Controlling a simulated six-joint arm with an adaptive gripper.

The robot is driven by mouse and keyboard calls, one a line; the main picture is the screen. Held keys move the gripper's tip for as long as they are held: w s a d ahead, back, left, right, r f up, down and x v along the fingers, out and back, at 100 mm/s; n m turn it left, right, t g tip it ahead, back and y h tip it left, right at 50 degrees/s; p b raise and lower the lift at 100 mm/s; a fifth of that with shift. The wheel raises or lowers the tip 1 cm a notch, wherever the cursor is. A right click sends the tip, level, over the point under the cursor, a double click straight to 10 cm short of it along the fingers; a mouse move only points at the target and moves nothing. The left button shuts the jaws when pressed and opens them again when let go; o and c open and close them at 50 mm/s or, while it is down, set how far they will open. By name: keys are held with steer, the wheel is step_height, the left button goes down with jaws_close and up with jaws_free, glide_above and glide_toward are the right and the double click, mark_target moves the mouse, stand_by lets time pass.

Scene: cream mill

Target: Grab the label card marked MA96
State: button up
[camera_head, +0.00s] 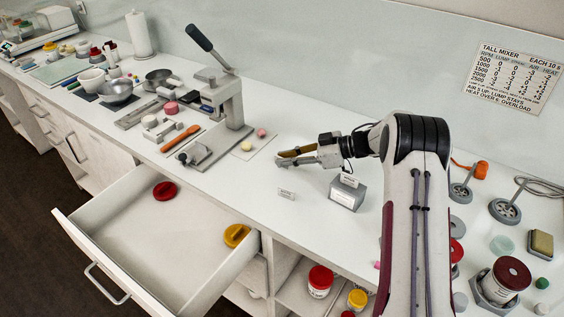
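My gripper (283,158) is above the counter, right of the lever press, pointing left. Its fingers show grey and dark with an ochre strip; I cannot tell the gap between them or whether anything is held. A small pale label card (287,193) sits on the counter below the fingers, apart from them. Another white card (349,181) stands on a grey block (344,195) under my wrist. The writing on both cards is too small to read, so I cannot tell which is MA96.
A lever press (222,100) stands left of my gripper, with a pale mat (252,150) bearing small round pieces. An open drawer (150,235) juts out in front, holding red (165,190) and yellow (236,235) lids. Wheeled grey stands (505,211) and jars are at right.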

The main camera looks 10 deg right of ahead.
jaws_close()
steer(key=shift+r, duration=0.15)
step_height(320, 180, up, 10)
stand_by(0.6)
